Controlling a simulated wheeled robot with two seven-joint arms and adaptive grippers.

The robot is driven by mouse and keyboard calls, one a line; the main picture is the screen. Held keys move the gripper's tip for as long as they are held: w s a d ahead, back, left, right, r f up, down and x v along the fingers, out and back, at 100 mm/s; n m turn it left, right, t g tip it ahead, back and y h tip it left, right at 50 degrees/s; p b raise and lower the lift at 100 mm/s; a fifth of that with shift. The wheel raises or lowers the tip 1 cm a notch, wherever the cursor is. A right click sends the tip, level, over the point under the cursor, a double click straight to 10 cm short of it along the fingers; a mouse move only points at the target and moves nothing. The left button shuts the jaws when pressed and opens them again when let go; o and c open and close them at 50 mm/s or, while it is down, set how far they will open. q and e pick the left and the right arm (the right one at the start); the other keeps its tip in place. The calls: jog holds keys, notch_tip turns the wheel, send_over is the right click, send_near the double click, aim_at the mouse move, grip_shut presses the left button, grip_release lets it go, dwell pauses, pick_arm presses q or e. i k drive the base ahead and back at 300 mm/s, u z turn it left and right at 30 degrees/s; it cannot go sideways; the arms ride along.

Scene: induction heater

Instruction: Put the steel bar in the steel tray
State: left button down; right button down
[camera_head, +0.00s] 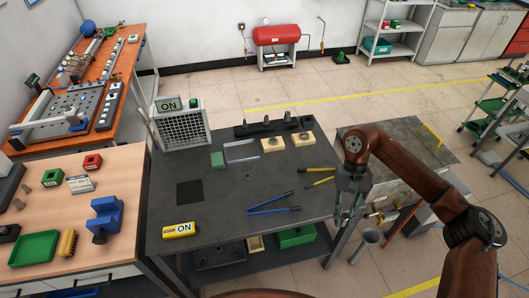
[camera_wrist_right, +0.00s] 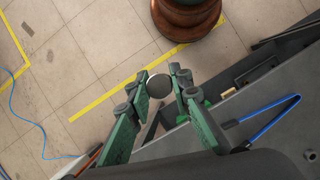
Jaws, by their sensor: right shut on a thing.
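My right gripper (camera_head: 347,220) hangs past the right edge of the dark table, pointing down, apart from the tray. In the right wrist view the gripper (camera_wrist_right: 167,78) is shut on the steel bar (camera_wrist_right: 158,87), whose round grey end shows between the green fingers. The bar is hard to make out in the head view. The steel tray (camera_head: 241,151), a shallow grey tray, lies on the dark table towards the back, beside a small green block (camera_head: 217,159). No bar shows in it. My left gripper is not in view.
Blue-handled tongs (camera_head: 272,203) and yellow-handled tongs (camera_head: 320,176) lie on the dark table (camera_head: 222,218) between gripper and tray. Cream blocks (camera_head: 272,145) and a dark rack (camera_head: 265,127) stand behind. A mesh-fronted unit (camera_head: 183,128) with an ON sign stands at the back left.

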aim_at(241, 153)
jog(key=i, duration=1.15)
jog(key=u, duration=1.95)
